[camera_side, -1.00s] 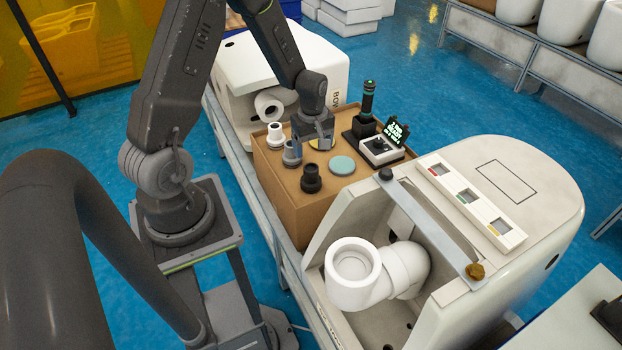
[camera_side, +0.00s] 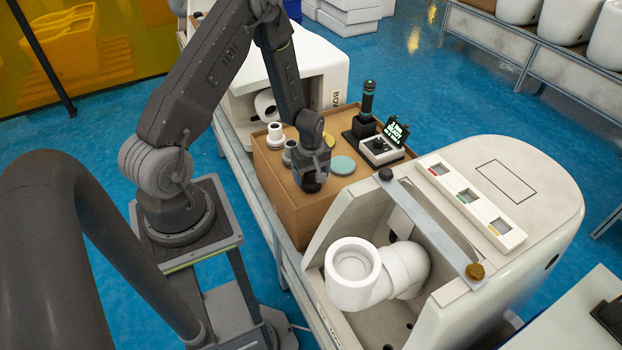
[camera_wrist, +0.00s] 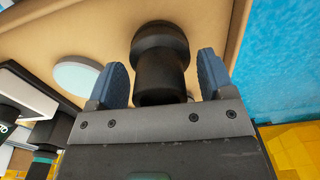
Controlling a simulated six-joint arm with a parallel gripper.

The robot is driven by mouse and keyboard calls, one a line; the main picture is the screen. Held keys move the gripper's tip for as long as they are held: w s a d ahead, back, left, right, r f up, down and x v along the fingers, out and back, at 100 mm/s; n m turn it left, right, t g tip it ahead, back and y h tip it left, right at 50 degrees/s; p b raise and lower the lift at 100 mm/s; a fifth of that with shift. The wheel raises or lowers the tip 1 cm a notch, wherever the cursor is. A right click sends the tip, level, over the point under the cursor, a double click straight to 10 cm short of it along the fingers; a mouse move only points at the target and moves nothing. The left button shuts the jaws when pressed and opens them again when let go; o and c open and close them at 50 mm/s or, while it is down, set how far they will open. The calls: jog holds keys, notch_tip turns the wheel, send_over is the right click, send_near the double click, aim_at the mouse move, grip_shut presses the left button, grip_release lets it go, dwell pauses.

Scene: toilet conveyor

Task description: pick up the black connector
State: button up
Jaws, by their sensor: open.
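The black connector (camera_wrist: 160,60) stands on the cardboard-brown box top in the wrist view. It is a stepped cylinder with a wider dark end. My gripper (camera_wrist: 162,80) is open, with one blue finger on each side of the connector and a visible gap on both sides. In the side view my gripper (camera_side: 311,183) is down at the connector's place near the front of the box and hides most or all of it.
The brown box (camera_side: 290,213) also holds a white connector (camera_side: 275,134), a grey connector (camera_side: 290,152), a teal disc (camera_side: 342,165), a black-and-teal torch-like tool (camera_side: 367,103) and a small display device (camera_side: 380,150). A white toilet shell (camera_side: 520,190) stands close on the right.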

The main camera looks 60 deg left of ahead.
jog(key=c, duration=1)
